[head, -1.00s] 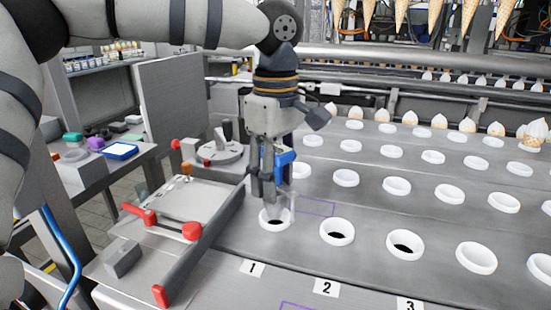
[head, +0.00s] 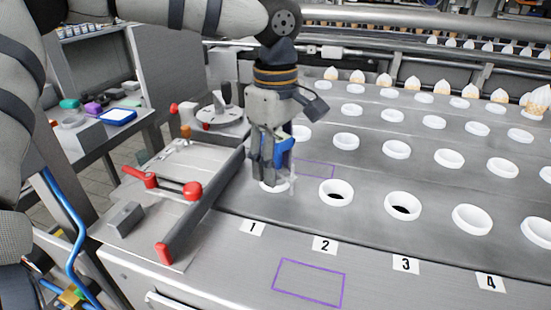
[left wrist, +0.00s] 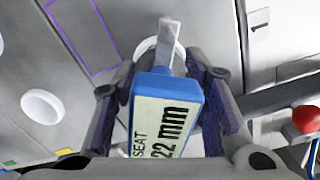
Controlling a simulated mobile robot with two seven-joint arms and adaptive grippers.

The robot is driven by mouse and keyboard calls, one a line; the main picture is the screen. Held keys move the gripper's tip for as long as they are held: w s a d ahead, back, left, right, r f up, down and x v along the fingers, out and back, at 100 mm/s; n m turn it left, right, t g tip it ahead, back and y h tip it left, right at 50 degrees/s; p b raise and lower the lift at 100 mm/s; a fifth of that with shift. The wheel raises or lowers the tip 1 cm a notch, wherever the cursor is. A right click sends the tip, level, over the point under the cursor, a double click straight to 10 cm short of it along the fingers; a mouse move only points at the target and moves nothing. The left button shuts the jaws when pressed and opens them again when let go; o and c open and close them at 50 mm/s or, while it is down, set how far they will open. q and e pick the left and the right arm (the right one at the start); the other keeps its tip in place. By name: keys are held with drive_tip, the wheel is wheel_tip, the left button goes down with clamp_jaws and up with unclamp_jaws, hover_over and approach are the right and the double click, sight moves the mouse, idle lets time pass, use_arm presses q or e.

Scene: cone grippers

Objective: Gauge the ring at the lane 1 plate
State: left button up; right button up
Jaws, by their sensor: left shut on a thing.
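My left gripper (head: 268,168) is shut on a blue gauge (head: 285,146) with a pale, narrow tip, directly over the lane 1 plate. In the left wrist view, the gauge (left wrist: 168,118) sits between the fingers, its label reading "SEAT 22 mm". The white ring at lane 1 (head: 268,187) is right below the fingers and partly hidden by them. In the left wrist view, the ring (left wrist: 142,52) shows behind the gauge tip, which overlaps it. I cannot tell whether the tip touches the ring. My right gripper is not in view.
More white rings, such as the lane 2 ring (head: 336,193), stand in rows to the right. A fixture with red knobs (head: 191,190) is close on the left. A purple outline (head: 309,283) marks bare metal in front. Cones line the back.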

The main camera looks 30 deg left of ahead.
use_arm(q)
drive_tip(key=o, duration=1.4)
wheel_tip(320, 180, up, 12)
drive_tip(key=shift+r, duration=0.1)
